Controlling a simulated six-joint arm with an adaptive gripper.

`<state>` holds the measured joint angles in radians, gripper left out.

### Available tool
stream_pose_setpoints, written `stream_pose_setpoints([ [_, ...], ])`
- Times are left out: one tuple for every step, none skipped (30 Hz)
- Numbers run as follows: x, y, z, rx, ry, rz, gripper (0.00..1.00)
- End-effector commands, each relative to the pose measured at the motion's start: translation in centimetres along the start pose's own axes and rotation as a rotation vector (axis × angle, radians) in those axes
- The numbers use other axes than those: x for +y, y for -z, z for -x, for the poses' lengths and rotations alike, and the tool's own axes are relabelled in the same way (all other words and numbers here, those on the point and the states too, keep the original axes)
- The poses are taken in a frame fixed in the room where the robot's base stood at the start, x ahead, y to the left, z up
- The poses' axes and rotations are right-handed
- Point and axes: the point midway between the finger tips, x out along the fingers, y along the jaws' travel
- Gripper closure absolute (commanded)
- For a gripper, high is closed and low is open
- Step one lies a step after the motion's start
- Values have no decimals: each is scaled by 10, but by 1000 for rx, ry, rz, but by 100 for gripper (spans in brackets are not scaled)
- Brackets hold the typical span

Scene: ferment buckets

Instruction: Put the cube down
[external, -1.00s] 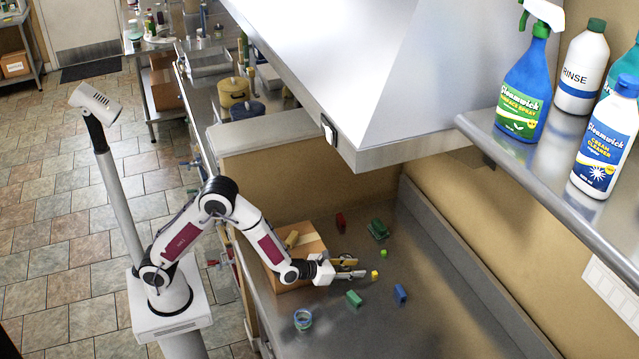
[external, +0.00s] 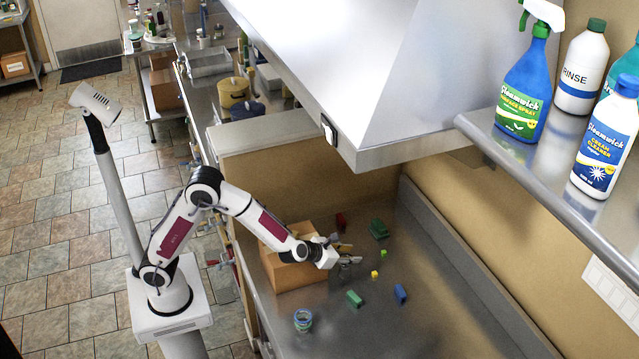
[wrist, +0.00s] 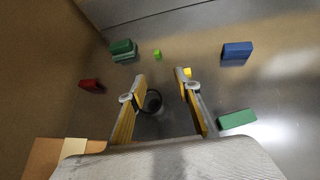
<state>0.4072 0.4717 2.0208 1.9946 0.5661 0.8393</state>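A small yellow cube (external: 374,275) sits on the steel counter, apart from my gripper. It also shows in the wrist view (wrist: 187,72), just beyond the tip of one finger. A small green cube (external: 384,253) rests farther back; it also shows in the wrist view (wrist: 156,54). My gripper (external: 354,260) is above the counter, left of the yellow cube in the external view. In the wrist view its two fingers (wrist: 160,84) are spread, with no cube held between them. A dark round shape shows between the fingers; I cannot tell what it is.
A cardboard box (external: 292,274) stands beside my wrist. Around lie a green block (external: 354,299), a blue block (external: 400,293), a dark green block (external: 378,229) and a red block (external: 341,221). A jar (external: 303,320) stands nearer the front. The counter's right side is clear.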

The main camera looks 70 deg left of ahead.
Motion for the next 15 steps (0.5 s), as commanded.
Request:
stream_pose_setpoints([
  [1,0,-1,14,-3,2,67],
  [2,0,-1,24,-5,1,67],
  [2,1,-1,37,-6,0,67],
  [2,1,-1,47,-5,-1,67],
  [2,1,-1,56,-5,-1,67],
  [2,2,-2,68,-4,-2,67],
  [2,2,-2,77,-2,-1,67],
  [1,2,-2,87,0,-1,67],
  [1,2,-2,99,3,-1,67],
  [0,2,-2,108,7,-1,67],
  [-1,2,-2,116,12,-1,67],
  [-2,2,-1,127,17,0,67],
  [-4,2,-1,135,22,0,67],
  [-5,2,-1,143,29,0,67],
  [-7,1,-1,153,36,2,67],
])
